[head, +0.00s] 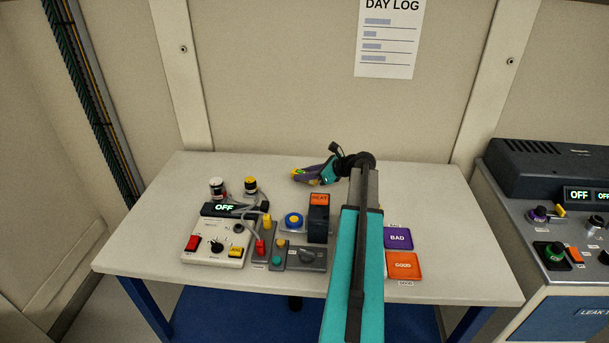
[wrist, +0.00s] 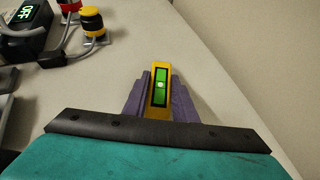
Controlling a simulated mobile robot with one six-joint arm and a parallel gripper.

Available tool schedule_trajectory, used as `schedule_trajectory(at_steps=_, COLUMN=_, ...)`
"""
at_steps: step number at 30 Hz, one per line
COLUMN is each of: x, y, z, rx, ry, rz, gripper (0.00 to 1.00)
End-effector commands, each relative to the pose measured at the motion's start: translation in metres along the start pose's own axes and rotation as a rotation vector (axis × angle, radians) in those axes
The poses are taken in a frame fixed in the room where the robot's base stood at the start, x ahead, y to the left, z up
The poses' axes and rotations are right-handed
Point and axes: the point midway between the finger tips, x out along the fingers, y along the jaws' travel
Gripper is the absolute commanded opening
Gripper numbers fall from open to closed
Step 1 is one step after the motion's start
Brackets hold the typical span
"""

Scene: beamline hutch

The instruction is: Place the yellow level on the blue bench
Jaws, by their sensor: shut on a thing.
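The yellow level (wrist: 160,72) has a green vial window and sits between the purple fingers of my gripper (wrist: 159,95) in the wrist view. In the head view my gripper (head: 304,176) is over the back middle part of the bench (head: 440,215), pointing left. Only small yellow bits of the level show there. The bench has a pale grey top and blue legs; its bare top also shows in the wrist view (wrist: 235,85). I cannot tell whether the level touches the top or hangs just above it.
A white control box (head: 213,243) reading OFF, two capped cylinders, a switch panel (head: 305,258), and a HEAT block (head: 318,218) stand front left to middle. Purple BAD (head: 398,238) and orange GOOD (head: 404,265) pads lie at right. The bench's back left and right are clear.

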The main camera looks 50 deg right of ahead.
Motion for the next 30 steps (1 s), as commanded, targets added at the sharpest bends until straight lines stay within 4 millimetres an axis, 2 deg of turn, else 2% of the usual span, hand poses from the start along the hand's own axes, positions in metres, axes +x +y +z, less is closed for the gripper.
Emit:
schedule_trajectory(at_steps=14, x=0.0018, y=-0.0005, z=-0.0047, rx=0.000, ry=0.000, rz=-0.001, gripper=0.00)
schedule_trajectory(at_steps=15, x=0.0021, y=-0.0005, z=-0.0054, rx=0.000, ry=0.000, rz=-0.001, gripper=0.26)
schedule_trajectory(at_steps=18, x=0.0018, y=-0.0005, z=-0.0052, rx=-0.001, ry=0.000, rz=-0.001, gripper=0.43)
schedule_trajectory(at_steps=30, x=0.0006, y=-0.0008, z=-0.0039, rx=0.000, ry=0.000, rz=-0.002, gripper=0.43)
